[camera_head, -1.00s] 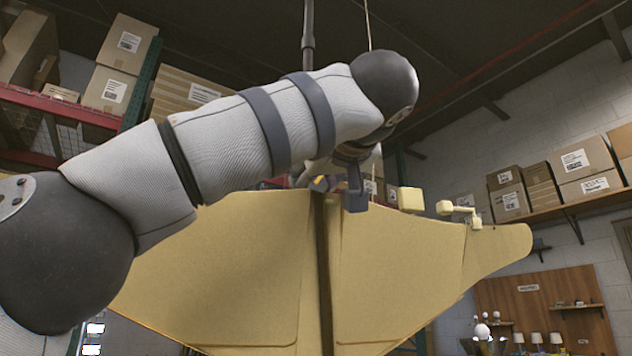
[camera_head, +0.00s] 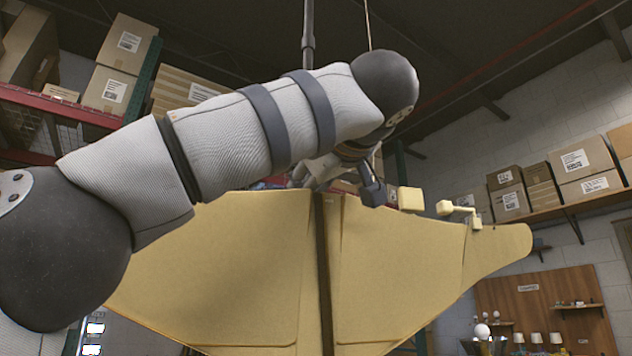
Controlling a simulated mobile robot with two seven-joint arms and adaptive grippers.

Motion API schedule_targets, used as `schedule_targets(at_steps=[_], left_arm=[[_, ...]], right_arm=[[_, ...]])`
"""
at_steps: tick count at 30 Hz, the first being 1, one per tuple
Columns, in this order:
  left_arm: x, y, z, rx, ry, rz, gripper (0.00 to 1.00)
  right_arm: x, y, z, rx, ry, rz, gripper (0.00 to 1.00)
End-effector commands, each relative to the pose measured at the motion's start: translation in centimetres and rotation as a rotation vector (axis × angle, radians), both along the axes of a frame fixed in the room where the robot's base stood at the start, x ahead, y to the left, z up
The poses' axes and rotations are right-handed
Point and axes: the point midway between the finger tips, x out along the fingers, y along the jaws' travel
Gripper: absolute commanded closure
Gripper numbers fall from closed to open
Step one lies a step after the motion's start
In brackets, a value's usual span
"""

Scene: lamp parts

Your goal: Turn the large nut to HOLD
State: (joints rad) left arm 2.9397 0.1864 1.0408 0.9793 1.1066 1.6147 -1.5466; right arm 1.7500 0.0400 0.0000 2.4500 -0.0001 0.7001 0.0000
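My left arm comes in from the left and reaches across the upper middle. Its wrist and gripper (camera_head: 370,186) are small and partly hidden behind the arm. One dark finger-like part shows just above the top edge of a large yellow panel (camera_head: 420,270). I cannot tell whether this gripper is open or shut, or whether it touches anything. I cannot make out the large nut or a HOLD mark; either may be hidden by the arm or the panel. My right gripper is not in view.
A small yellow block (camera_head: 410,198) and a yellow bracket-like piece (camera_head: 459,211) stand at the panel's top edge, right of the gripper. Boxes (camera_head: 585,160) fill shelves on both sides. A wooden board (camera_head: 540,300) with small lamps is at the lower right.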

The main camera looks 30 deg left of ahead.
Motion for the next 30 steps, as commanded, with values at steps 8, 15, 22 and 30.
schedule_targets(at_steps=[8, 15, 22, 30], left_arm=[[0.01, -0.01, 0.0, 0.001, 0.001, 0.0, 0.41], [0.0, 0.0, 0.0, 0.001, 0.001, 0.0, 0.41], [0.01, 0.0, -0.01, 0.016, 0.018, 0.0, 0.41], [0.07, -0.01, -0.05, 0.325, 0.371, -0.002, 0.41]], right_arm=[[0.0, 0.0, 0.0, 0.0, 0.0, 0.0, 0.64], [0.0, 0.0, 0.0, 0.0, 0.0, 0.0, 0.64], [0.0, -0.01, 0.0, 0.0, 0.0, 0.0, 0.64], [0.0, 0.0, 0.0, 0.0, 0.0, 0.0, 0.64]])
